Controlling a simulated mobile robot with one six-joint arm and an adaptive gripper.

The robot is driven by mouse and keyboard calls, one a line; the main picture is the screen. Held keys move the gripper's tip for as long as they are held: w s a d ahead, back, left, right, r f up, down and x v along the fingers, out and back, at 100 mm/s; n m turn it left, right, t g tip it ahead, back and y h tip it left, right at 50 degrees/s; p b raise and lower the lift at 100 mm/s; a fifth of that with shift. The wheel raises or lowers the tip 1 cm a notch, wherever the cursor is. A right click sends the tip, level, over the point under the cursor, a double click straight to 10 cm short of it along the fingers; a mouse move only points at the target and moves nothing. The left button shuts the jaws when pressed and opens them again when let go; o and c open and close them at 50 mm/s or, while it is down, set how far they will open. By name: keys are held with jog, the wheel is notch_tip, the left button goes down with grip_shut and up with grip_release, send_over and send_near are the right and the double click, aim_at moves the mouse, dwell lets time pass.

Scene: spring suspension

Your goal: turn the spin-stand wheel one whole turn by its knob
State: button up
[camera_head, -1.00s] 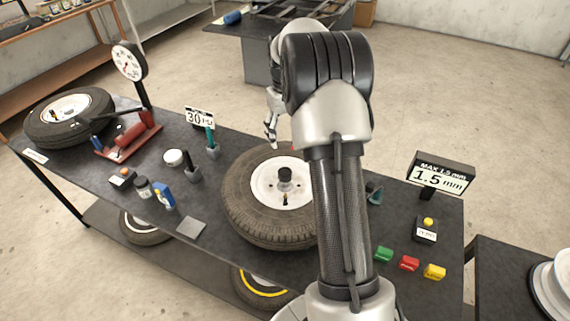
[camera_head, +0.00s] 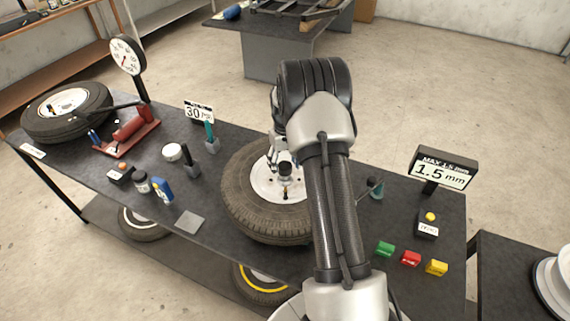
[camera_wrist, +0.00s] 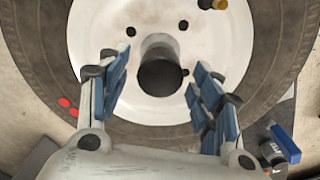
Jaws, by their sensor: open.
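The wheel lies flat on the table, its black tyre (camera_head: 240,195) around a white rim (camera_head: 263,182). In the wrist view the white rim (camera_wrist: 95,25) fills the upper middle. My gripper (camera_head: 284,166) is over the hub and hides the knob in the head view. In the wrist view my gripper (camera_wrist: 157,72) is open, with its blue-padded fingers on either side of the knob, apart from it. I cannot tell how far the fingertips are above or beside it. A small valve stem (camera_head: 285,195) stands on the rim.
A holder with a teal tool (camera_head: 210,138), a blue bottle (camera_head: 162,190) and a red pump (camera_head: 129,129) are at left. Two red dots mark the tyre (camera_wrist: 40,60).

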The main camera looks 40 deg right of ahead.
jog(key=shift+c, duration=0.4)
grip_shut()
dwell(0.4)
